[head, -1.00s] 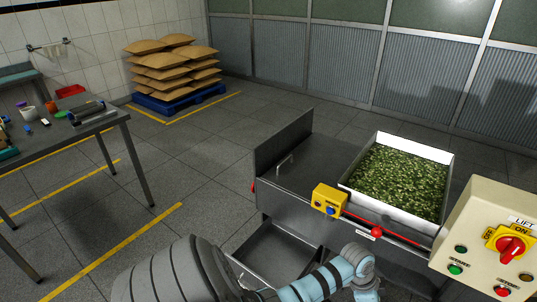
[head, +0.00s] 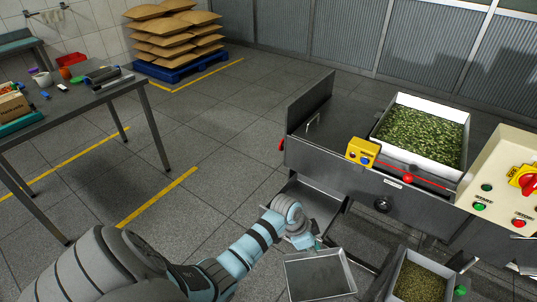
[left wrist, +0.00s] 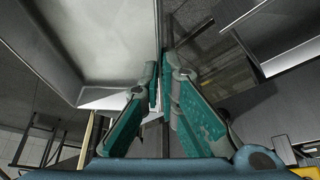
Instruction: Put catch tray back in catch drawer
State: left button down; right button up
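The catch tray (head: 320,276), an empty shallow grey metal tray, hangs near the bottom middle of the head view. My left gripper (head: 308,243) is at its far rim, and in the left wrist view the teal fingers (left wrist: 164,92) close on either side of the tray's thin wall (left wrist: 110,40). The catch drawer (head: 305,203) is pulled out below the machine, just beyond the gripper, and looks empty. The gripper and forearm hide part of it. My right gripper is not in view.
The steel machine (head: 345,175) holds a white tray of green pieces (head: 425,130). A bin of small grains (head: 423,282) stands right of the catch tray. A control box (head: 505,185) is at the right. A table (head: 75,105) stands left; floor between is clear.

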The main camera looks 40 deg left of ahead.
aim_at(311, 213)
jog(key=u, duration=1.45)
jog(key=i, duration=1.1)
jog(key=z, duration=1.85)
